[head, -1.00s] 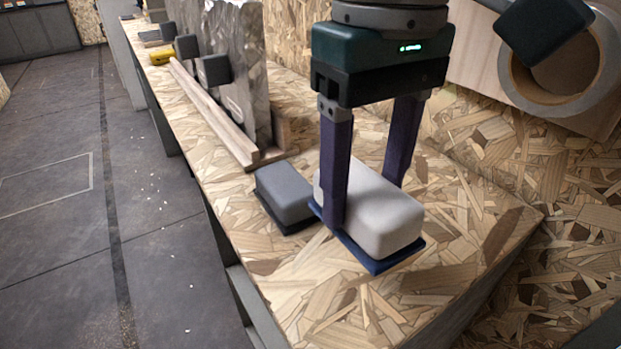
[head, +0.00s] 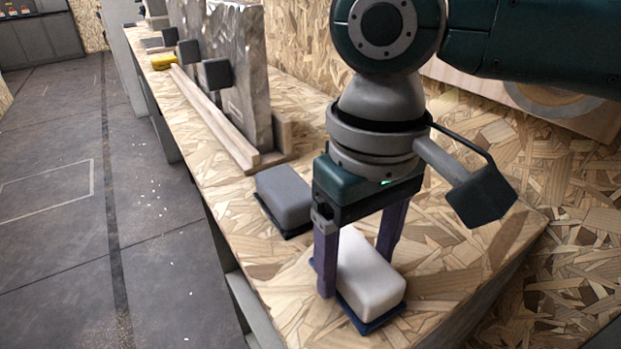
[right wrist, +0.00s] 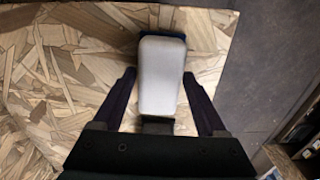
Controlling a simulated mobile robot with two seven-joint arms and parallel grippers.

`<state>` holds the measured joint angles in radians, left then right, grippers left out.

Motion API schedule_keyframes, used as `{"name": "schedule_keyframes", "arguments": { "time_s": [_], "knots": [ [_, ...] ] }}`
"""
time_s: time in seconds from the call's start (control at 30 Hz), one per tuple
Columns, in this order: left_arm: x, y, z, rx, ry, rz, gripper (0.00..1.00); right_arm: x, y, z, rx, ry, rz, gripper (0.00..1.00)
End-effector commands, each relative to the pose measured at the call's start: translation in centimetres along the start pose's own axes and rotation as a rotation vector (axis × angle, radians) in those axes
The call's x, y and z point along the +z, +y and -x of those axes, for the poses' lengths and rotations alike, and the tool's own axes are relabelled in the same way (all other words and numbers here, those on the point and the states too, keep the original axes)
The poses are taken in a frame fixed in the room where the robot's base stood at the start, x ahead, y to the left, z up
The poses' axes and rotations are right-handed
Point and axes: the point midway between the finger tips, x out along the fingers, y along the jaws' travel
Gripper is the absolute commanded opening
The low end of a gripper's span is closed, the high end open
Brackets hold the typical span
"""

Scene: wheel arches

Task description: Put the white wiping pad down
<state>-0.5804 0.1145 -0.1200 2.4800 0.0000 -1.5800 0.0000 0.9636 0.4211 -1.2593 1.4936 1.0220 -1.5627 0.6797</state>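The white wiping pad (head: 370,275), a pale block on a dark blue base, lies flat on the chipboard bench top near its front corner. It also shows in the right wrist view (right wrist: 161,75). My right gripper (head: 358,275) points down over it, one finger on each side. The fingers stand slightly wider than the pad, so the gripper looks open; the near finger hides part of the pad's side. In the right wrist view the fingers (right wrist: 160,72) flank the pad. My left gripper is in no view.
A grey pad (head: 284,196) on a dark base lies just left of the white one. A yellow item (head: 164,62) lies farther back. The bench edge is close in front.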

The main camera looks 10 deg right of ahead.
Motion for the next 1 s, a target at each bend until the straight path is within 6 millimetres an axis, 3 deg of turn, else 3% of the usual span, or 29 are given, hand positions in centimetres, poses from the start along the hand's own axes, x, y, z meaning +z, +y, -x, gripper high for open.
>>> {"name": "schedule_keyframes", "arguments": {
  "time_s": [0.13,0.37,0.57,0.7,1.0],
  "knots": [
    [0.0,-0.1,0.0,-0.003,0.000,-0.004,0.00,0.0,0.0,0.1,0.000,0.001,0.000,0.91],
    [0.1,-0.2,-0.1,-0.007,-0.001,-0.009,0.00,-0.1,0.0,0.1,0.000,0.002,0.000,0.91],
    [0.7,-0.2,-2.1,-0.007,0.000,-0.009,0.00,-0.1,0.1,-0.9,0.001,0.004,-0.001,0.91],
    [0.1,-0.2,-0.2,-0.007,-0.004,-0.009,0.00,-0.3,-0.1,3.4,-0.002,0.006,0.000,0.91],
    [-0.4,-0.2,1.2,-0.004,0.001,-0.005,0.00,-0.7,-0.1,8.8,-0.002,0.004,-0.001,0.91]
  ]
}}
